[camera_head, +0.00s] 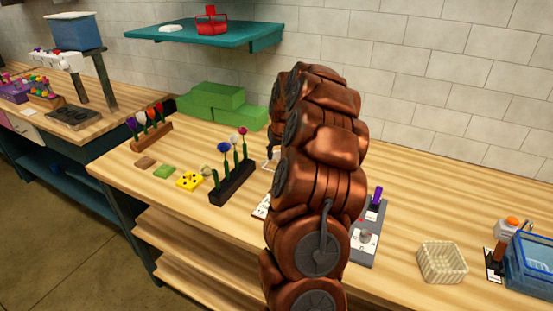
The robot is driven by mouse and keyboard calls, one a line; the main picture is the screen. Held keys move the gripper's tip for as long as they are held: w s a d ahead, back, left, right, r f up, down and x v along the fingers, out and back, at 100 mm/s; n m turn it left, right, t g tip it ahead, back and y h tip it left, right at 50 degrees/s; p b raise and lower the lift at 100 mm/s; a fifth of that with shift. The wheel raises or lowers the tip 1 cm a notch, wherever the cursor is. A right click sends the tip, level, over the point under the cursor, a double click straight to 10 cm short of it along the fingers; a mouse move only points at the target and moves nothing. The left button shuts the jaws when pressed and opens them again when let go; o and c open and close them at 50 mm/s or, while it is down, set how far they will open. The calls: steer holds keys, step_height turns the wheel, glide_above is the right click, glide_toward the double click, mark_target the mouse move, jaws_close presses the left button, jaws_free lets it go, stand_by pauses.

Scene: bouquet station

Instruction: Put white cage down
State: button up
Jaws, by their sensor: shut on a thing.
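My copper-coloured arm rises through the middle of the view and hides most of my gripper (274,149). Only a small dark part of the gripper shows at the arm's left edge, below the far arm link. Just under it, a sliver of a thin white frame shows, which looks like the white cage (269,164). The gripper is shut on it. The rest of the cage is behind my arm, so I cannot tell whether its bottom touches the table (400,230).
Left of my arm stand a black flower rack (233,184), a yellow block (190,181) and a wooden flower rack (152,136). Green blocks (215,98) lie behind. At right are a grey panel (368,240), a cream basket (441,263) and a blue crate (532,262).

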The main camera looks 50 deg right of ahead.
mark_target(277, 159)
step_height(277, 159, down, 3)
steer(key=shift+r+p, duration=0.2)
steer(key=shift+p, duration=0.55)
steer(key=shift+f, duration=0.25)
steer(key=shift+f, duration=0.2)
steer(key=o, duration=0.9)
steer(key=shift+r, duration=0.1)
